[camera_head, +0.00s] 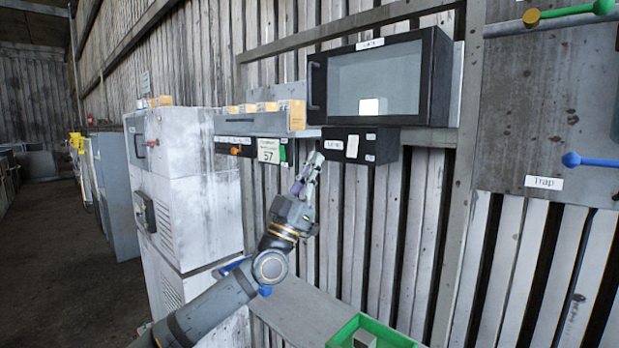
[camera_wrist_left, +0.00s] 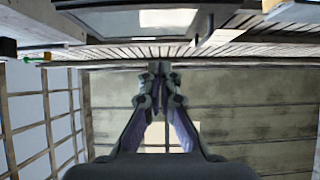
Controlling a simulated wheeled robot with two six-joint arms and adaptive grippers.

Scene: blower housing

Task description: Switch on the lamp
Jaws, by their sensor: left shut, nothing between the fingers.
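No part is clearly marked as the lamp; the labels are too small to read. A black box (camera_head: 378,146) on the plank wall has a white rectangular piece (camera_head: 352,146) and small labels on its front. Above it is a black cabinet (camera_head: 437,80) with a pale glass front and a bright square low in the pane. My left gripper (camera_head: 315,158) is shut and empty, pointing up at the left end of the black box. I cannot tell whether it touches. In the left wrist view the closed fingers (camera_wrist_left: 159,70) point towards the wall. My right gripper is not in view.
A grey shelf unit (camera_head: 236,124) with orange and green knobs and a "57" card (camera_head: 269,150) is to the left. A grey metal cabinet (camera_head: 200,200) stands further left. Below are a ledge (camera_head: 300,308) and a green tray (camera_head: 343,332). A "Trap" sign (camera_head: 543,182) is at right.

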